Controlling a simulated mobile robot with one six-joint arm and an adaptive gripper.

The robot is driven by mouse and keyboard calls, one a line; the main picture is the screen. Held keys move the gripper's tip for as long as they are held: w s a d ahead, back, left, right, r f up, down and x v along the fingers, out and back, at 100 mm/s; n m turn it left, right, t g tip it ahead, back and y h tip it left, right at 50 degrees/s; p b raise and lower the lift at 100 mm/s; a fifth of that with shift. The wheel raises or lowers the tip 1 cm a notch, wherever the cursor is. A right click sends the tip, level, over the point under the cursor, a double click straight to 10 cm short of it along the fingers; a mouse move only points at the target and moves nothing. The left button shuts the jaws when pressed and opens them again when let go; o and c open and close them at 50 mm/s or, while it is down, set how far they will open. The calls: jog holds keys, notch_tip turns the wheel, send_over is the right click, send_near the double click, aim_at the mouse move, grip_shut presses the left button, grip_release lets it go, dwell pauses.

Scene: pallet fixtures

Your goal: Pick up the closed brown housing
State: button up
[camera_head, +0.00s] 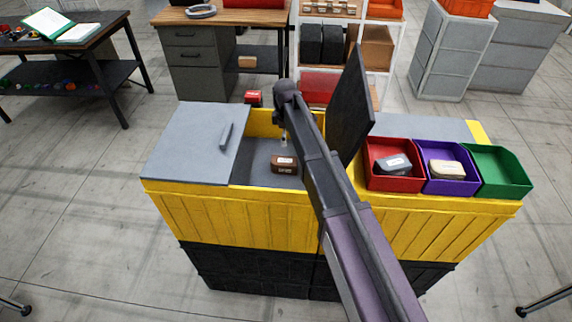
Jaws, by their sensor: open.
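The brown housing (284,164) is a small dark brown block with pale markings on its front. It sits on the grey floor of the open middle compartment of the yellow fixture (220,217). It looks closed, but details are too small to be sure. My gripper (284,140) hangs from the end of my arm just above and behind the housing in the picture. It is open and empty, and seems apart from the housing. My arm hides the right part of the compartment.
A grey lid (190,143) with a handle covers the fixture's left side. A black panel (351,105) stands upright right of my arm. Red (375,181), purple (450,186) and green (500,173) bins sit at the right; the red and purple ones hold small housings.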

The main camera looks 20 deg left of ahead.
aim_at(284, 160)
jog(key=shift+f, duration=0.1)
notch_tip(284, 160, down, 8)
jog(key=b, duration=0.8)
jog(key=shift+f+b, duration=0.25)
jog(key=shift+b, duration=0.1)
jog(key=f+b, duration=0.3)
jog(key=shift+s+a+f, duration=0.15)
jog(key=shift+s+f, duration=0.1)
jog(key=shift+s, duration=0.05)
jog(key=shift+f+b, duration=0.85)
jog(key=shift+b, duration=0.25)
jog(key=c, duration=1.1)
